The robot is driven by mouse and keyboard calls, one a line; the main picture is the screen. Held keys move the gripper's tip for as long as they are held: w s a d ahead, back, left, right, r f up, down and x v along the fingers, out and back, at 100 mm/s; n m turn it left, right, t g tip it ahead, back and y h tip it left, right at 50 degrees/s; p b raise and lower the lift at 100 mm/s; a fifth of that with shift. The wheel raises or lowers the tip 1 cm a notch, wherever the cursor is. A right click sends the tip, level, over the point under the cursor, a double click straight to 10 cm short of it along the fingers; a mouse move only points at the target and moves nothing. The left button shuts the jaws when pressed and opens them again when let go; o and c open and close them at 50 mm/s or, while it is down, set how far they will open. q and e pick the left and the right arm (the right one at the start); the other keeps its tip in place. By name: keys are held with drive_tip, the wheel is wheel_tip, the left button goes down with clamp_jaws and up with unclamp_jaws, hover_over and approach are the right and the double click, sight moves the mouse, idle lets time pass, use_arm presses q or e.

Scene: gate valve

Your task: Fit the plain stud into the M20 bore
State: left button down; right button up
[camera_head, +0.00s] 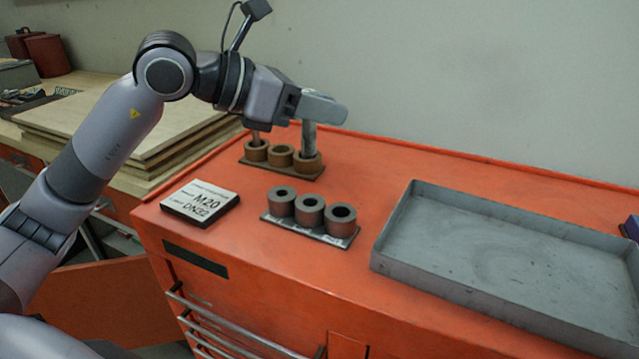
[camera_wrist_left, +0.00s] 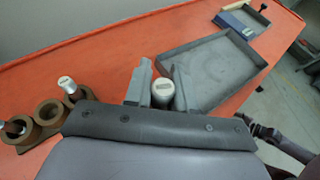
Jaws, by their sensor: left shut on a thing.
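My left gripper (camera_head: 325,108) is shut on a grey cylindrical stud (camera_head: 309,135) that hangs upright below the fingers. In the left wrist view the stud's round, marked top (camera_wrist_left: 162,91) sits between the two fingers. In the head view its lower part overlaps the right ring of a brown three-ring holder (camera_head: 282,156); the wrist view shows that holder off to the left. Three grey collars with open bores (camera_head: 310,209) stand on a plate nearer the front, apart from the stud. Their plate markings are too small to read.
A sign reading M20 and DN32 (camera_head: 200,202) lies left of the collars. A shallow grey tray (camera_head: 400,238) stands at right. In the wrist view, two other studs stand in the brown holder's end rings, one with a pale top (camera_wrist_left: 67,84). The orange top (camera_head: 375,165) is clear between holder and tray.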

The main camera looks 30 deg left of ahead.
sight(320, 200)
use_arm(q)
wheel_tip(320, 200, down, 12)
drive_tip(key=shift+r+b, duration=0.2)
drive_tip(key=shift+b, duration=0.1)
idle(0.3)
drive_tip(key=shift+f, duration=0.15)
drive_tip(key=c, duration=0.9)
unclamp_jaws()
drive_tip(key=shift+c, duration=0.2)
